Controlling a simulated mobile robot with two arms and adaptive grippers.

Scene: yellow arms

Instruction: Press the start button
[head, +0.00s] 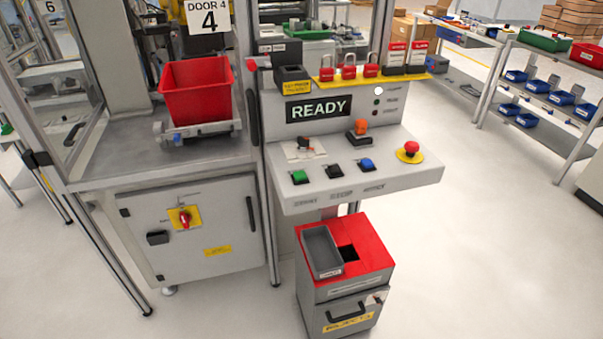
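A control console (420,176) stands in the middle of the head view. Its sloped panel has a green button (300,177) at the left, a black button (334,171) in the middle and a blue button (367,164) to the right. Small labels under them are too blurred to read surely. A red mushroom button on a yellow disc (411,150) is at the panel's right end. An orange-topped switch (360,128) sits behind the blue button. The display (318,109) above reads READY. Neither of my grippers is in view.
A red bin (198,92) sits on the machine's shelf at the left. A red-topped reject box (372,238) with a grey tray (322,250) stands below the console. Red padlocks hang on a yellow rail (390,80). The floor to the right is clear.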

